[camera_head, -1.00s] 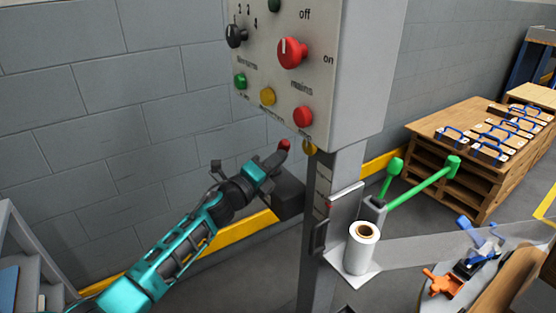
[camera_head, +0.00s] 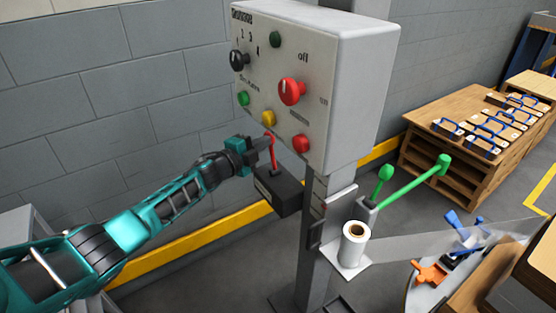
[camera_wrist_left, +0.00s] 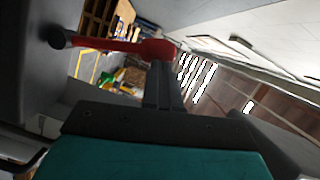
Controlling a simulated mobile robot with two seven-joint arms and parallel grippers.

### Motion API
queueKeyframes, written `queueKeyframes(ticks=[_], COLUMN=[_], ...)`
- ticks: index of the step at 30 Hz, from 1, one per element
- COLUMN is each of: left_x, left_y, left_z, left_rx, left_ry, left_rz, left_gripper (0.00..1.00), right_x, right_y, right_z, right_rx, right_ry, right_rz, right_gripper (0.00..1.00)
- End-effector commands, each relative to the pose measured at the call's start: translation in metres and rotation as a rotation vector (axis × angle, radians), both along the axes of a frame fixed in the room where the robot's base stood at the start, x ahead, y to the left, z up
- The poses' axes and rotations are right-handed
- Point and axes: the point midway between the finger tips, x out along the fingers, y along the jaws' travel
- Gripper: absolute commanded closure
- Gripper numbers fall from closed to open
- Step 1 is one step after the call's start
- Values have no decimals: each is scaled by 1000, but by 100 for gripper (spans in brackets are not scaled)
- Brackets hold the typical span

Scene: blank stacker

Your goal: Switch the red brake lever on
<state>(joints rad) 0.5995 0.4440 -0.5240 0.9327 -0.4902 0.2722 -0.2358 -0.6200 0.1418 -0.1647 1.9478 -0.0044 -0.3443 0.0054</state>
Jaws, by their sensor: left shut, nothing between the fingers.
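The red brake lever (camera_head: 273,154) stands up from a dark box (camera_head: 278,193) on the post, below the control panel. In the left wrist view the red lever (camera_wrist_left: 120,45) crosses the picture, with its end close by the fingertips. My left gripper (camera_head: 262,146) is at the upper part of the lever, on its left side. Its fingers (camera_wrist_left: 163,85) are shut with nothing between them. They look very close to the lever; I cannot tell whether they touch it. My right gripper is not in view.
The control panel (camera_head: 313,85), with a red knob and several buttons, hangs just above. A wooden bench (camera_head: 450,154) stands behind.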

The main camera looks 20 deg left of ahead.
Motion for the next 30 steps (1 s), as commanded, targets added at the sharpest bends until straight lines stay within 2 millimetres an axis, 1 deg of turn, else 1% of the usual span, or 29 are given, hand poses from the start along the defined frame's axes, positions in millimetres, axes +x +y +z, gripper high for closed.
queueKeyframes(ticks=[3, 10, 30], left_x=[4, 8, 9], left_y=[4, 8, 9], left_z=[0, -2, -1], left_rx=[-40, -36, -35], left_ry=[29, 25, 22], left_rz=[-1, -2, -4], left_gripper=[100, 100, 100], right_x=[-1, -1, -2], right_y=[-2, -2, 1], right_z=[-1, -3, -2], right_rx=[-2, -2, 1], right_ry=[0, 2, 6], right_rz=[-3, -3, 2], right_gripper=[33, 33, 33])
